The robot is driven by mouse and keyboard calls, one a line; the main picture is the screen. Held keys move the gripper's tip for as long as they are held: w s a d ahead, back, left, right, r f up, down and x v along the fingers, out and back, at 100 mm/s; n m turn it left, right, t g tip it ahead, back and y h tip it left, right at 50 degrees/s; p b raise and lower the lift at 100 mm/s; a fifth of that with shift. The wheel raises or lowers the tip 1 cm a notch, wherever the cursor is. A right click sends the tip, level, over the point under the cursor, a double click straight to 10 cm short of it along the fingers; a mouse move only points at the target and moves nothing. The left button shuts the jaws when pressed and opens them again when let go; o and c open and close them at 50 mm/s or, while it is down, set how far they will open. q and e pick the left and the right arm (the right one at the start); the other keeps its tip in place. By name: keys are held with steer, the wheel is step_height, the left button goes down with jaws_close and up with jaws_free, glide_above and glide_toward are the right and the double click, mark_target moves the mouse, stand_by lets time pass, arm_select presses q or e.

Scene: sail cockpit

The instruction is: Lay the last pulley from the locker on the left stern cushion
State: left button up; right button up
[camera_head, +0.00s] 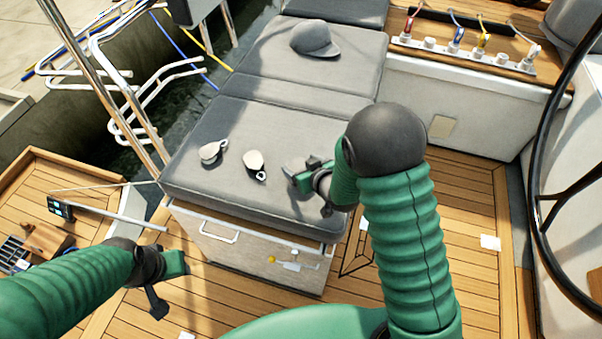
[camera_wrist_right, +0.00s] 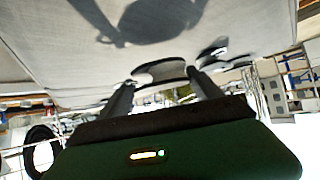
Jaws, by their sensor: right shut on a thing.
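The grey stern cushion (camera_head: 275,128) lies on top of a pale locker (camera_head: 232,255). Two pulleys, one at the left (camera_head: 213,151) and one nearer the middle (camera_head: 254,163), lie apart on it. My right gripper (camera_head: 292,176) is low over the cushion's right part, right of both pulleys. In the right wrist view its fingers are shut on a pale, dark-edged pulley (camera_wrist_right: 160,72), close to the cushion (camera_wrist_right: 60,45); whether it touches is unclear. The gripper mostly hides this pulley in the head view. My left gripper (camera_head: 168,285) hangs in front of the locker; its jaw opening is unclear.
A grey cap (camera_head: 314,38) lies on the cushion farther back. A steel rail (camera_head: 130,95) stands at the left. The black wheel (camera_head: 545,150) is at the right. Cushion around the two pulleys and teak deck (camera_head: 465,235) are mostly clear.

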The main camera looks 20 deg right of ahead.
steer(key=f, duration=0.2)
steer(key=shift+s+a+f, duration=0.1)
steer(key=shift+s+f, duration=0.15)
steer(key=shift+f, duration=0.05)
steer(key=shift+w+f, duration=0.15)
steer(key=shift+f, duration=0.2)
